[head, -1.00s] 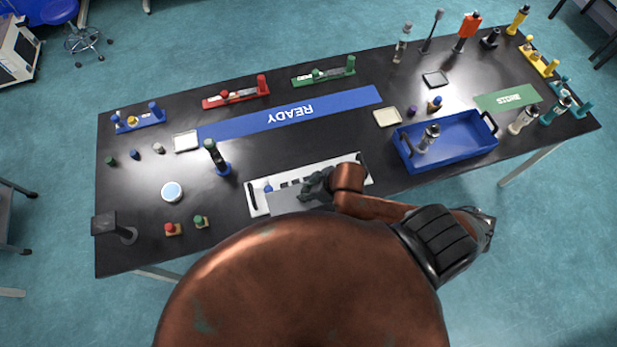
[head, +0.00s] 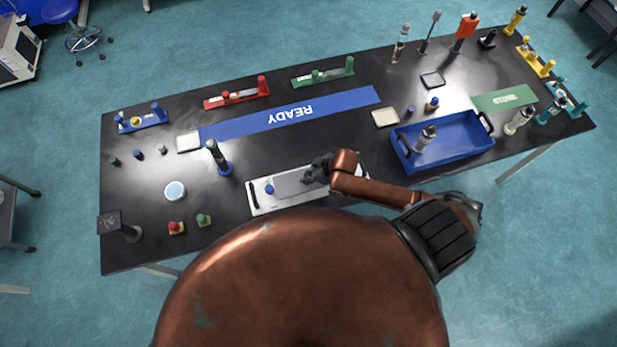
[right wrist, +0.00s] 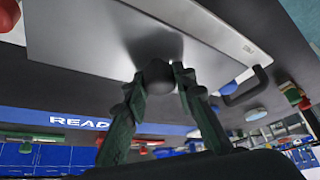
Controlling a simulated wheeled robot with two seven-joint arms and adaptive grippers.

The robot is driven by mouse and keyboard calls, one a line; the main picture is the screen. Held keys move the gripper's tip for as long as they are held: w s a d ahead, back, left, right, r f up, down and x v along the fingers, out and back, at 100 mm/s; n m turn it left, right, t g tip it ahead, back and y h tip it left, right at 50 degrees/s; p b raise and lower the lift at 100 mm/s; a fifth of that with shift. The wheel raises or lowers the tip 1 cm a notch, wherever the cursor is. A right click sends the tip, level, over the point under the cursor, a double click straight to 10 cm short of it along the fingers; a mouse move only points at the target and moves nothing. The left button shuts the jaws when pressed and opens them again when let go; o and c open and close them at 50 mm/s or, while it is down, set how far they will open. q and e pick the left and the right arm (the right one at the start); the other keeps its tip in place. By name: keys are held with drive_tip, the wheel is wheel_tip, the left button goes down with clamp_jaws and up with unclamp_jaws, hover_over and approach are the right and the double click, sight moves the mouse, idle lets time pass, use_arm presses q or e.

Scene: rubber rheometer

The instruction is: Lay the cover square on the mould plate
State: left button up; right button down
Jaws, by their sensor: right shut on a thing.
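The cover (head: 294,184) is a flat grey metal plate with a dark knob (right wrist: 157,76). My right gripper (head: 316,172) is shut on this knob, and the cover also shows large in the right wrist view (right wrist: 100,35). The white mould plate (head: 262,208) with black end handles lies near the table's front edge. The cover lies over its middle and hides its dark cavities; I cannot tell whether it touches the plate. A blue knob (head: 269,189) stands at the plate's left end, beside the cover. My left gripper is not in view.
A dark green-handled tool on a blue base (head: 224,168) stands just left of the plate. A blue crate (head: 458,152) stands to the right. The blue READY strip (head: 240,128) lies behind.

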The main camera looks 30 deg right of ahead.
drive_tip(key=shift+w+d+f, duration=0.1)
drive_tip(key=shift+w+f, duration=0.2)
drive_tip(key=shift+f, duration=1.6)
drive_tip(key=c, duration=1.6)
unclamp_jaws()
drive_tip(key=shift+d+f, duration=0.1)
drive_tip(key=v, duration=1.2)
